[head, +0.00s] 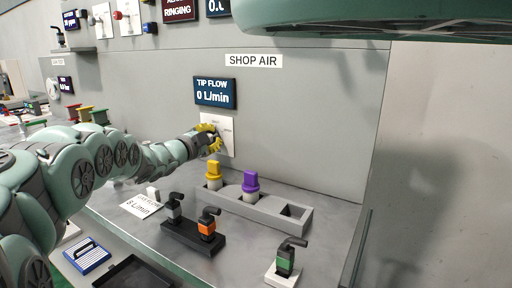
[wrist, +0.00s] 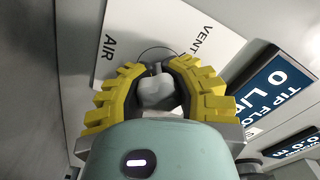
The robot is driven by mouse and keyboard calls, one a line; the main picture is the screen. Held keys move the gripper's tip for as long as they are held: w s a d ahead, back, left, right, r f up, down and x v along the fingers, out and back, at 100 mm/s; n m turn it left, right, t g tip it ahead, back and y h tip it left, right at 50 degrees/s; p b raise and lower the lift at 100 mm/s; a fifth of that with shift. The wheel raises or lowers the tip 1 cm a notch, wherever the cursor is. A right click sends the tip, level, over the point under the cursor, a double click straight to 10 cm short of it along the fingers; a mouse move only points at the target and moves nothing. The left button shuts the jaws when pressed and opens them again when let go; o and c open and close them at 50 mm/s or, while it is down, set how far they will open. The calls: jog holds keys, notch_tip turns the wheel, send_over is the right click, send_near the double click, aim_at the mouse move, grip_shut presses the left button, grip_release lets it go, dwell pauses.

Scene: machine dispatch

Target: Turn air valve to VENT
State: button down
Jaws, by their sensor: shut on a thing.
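The air valve's white plate (head: 231,146) is on the grey wall under the TIP FLOW display (head: 215,93), which reads 0 L/min. In the wrist view the plate (wrist: 186,22) carries the words AIR at left and VENT at upper right. My gripper (head: 212,139), with yellow ribbed fingers, is at the plate. In the wrist view my gripper (wrist: 158,88) is shut on a pale grey valve knob (wrist: 157,94). The fingers hide its sides, and I cannot tell which word it points to.
Below on the bench, a grey holder (head: 270,214) carries a yellow and a purple piece. A dark stand (head: 192,239) with black and orange nozzles and a green nozzle (head: 285,261) stand in front. A card (head: 140,206) lies at left.

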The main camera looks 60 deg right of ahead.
aim_at(213, 100)
jog(key=c, duration=1.4)
grip_release()
jog(key=shift+s+r, duration=0.15)
jog(key=shift+r, duration=0.45)
jog(key=shift+o, duration=0.8)
jog(key=shift+a+f, duration=0.1)
jog(key=shift+f, duration=0.05)
jog(key=o, duration=0.6)
jog(key=shift+f, duration=0.4)
jog(key=shift+o, duration=0.2)
jog(key=r, duration=0.4)
jog(key=w+r, duration=0.1)
jog(key=r, duration=0.1)
jog(key=shift+a+r, duration=0.1)
jog(key=shift+r, duration=0.3)
jog(key=shift+s+r, duration=0.3)
jog(key=shift+r, duration=1.3)
